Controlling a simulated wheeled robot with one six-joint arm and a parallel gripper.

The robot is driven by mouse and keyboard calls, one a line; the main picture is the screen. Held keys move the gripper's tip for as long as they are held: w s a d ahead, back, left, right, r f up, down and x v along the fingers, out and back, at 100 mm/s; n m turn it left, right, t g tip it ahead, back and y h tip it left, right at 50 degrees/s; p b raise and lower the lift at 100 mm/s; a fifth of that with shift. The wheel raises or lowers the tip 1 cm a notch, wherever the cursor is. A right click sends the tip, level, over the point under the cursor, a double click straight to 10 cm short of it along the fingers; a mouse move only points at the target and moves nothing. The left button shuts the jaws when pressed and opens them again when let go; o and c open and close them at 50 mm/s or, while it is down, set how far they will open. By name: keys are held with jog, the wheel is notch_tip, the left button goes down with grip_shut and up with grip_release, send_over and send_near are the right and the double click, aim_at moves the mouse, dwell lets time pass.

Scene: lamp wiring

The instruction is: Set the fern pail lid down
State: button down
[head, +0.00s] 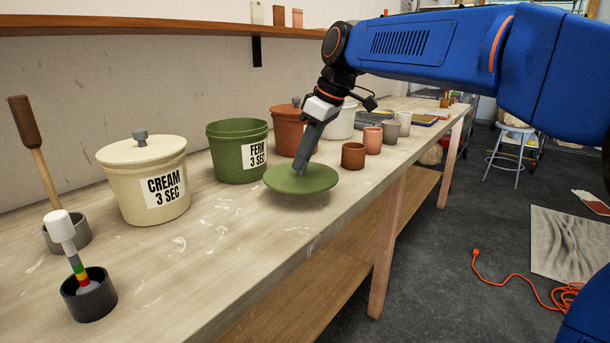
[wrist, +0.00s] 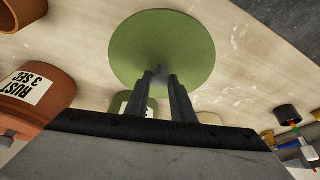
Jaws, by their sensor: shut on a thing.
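The fern pail lid (head: 318,181) is a round green disc. It is level, low over or touching the bench top near the front edge; I cannot tell which. My gripper (head: 299,168) points down and is shut on the lid's knob, which is mostly hidden by the fingers. In the wrist view the lid (wrist: 190,35) lies beyond the fingertips (wrist: 160,78). The green fern pail (head: 225,160) stands open behind and left of the lid, labelled "FERN 3 SEC".
The lidded cream pail (head: 120,185) stands left and the rust pail (head: 283,130) behind my gripper. A brown cup (head: 353,157) and other cups stand just right of the lid.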

aim_at(304, 175)
jog(key=shift+f, duration=2.15)
jog(key=shift+f, duration=0.1)
jog(key=c, duration=1.5)
grip_release()
jog(key=v, duration=1.2)
